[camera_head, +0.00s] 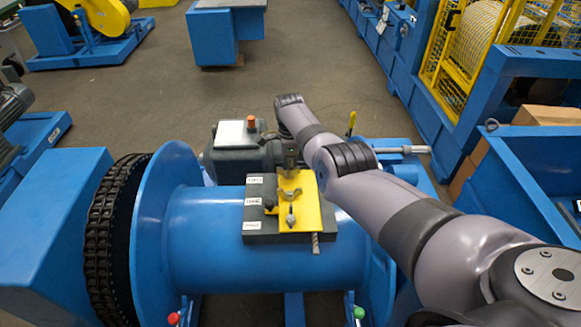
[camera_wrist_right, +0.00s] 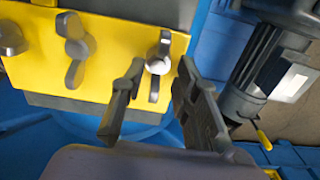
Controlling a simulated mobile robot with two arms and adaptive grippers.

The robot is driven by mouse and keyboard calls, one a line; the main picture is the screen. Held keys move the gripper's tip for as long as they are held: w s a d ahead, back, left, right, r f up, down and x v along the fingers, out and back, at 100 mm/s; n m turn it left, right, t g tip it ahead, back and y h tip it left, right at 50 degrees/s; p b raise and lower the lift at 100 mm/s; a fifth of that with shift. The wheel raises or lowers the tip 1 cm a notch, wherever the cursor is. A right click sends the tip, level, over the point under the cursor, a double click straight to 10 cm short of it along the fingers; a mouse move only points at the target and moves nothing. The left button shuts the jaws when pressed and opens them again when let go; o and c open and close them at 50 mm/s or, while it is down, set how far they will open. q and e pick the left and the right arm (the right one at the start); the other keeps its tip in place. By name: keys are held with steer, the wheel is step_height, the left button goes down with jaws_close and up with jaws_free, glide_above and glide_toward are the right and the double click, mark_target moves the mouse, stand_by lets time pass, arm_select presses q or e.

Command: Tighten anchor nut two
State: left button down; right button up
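A yellow anchor plate (camera_head: 313,214) lies on a dark grey block (camera_head: 260,238) on top of the blue drum (camera_head: 220,225). Grey wing nuts stand in a row on it. In the right wrist view, one wing nut (camera_wrist_right: 159,66) lies between my right fingertips, a second wing nut (camera_wrist_right: 75,48) is left of it, and a rounded knob (camera_wrist_right: 10,38) is at the left edge. My right gripper (camera_head: 290,155) is over the far end of the plate. Its fingers (camera_wrist_right: 160,78) are apart, with gaps visible beside the nut. My left gripper is out of view.
Several white labels (camera_head: 252,201) on the block are too small to read. A rope end (camera_head: 316,243) sticks out at its near edge. A chain wheel (camera_head: 105,240) is at the left. A grey motor (camera_head: 236,150) stands close behind the drum.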

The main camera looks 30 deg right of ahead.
step_height(320, 180, up, 12)
steer(key=shift+a, duration=0.15)
stand_by(0.5)
steer(key=shift+s, duration=0.1)
stand_by(0.3)
